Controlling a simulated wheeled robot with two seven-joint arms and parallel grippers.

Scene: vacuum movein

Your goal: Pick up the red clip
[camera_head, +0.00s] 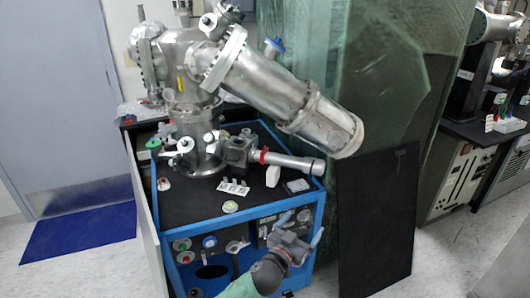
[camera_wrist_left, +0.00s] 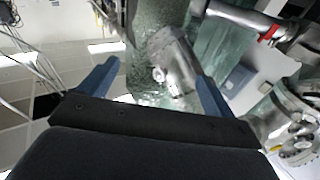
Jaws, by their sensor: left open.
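The red clip (camera_head: 264,156) is a small red ring around a horizontal metal tube (camera_head: 292,162) on the vacuum apparatus, above the black bench top. It also shows at the upper right of the left wrist view (camera_wrist_left: 268,34), on the same tube. My left gripper (camera_head: 301,227) is in front of the blue-framed bench, below and to the right of the clip, and apart from it. Its two blue fingers are spread in the left wrist view (camera_wrist_left: 157,72), with nothing held between them. My right gripper is not in view.
The blue-framed bench (camera_head: 185,208) carries the large steel chamber (camera_head: 255,85), whose wide cylinder slants above the clip's tube. A dark panel (camera_head: 375,220) stands to the right. Small parts (camera_head: 233,187) lie on the bench top. Floor at left has a blue mat (camera_head: 80,232).

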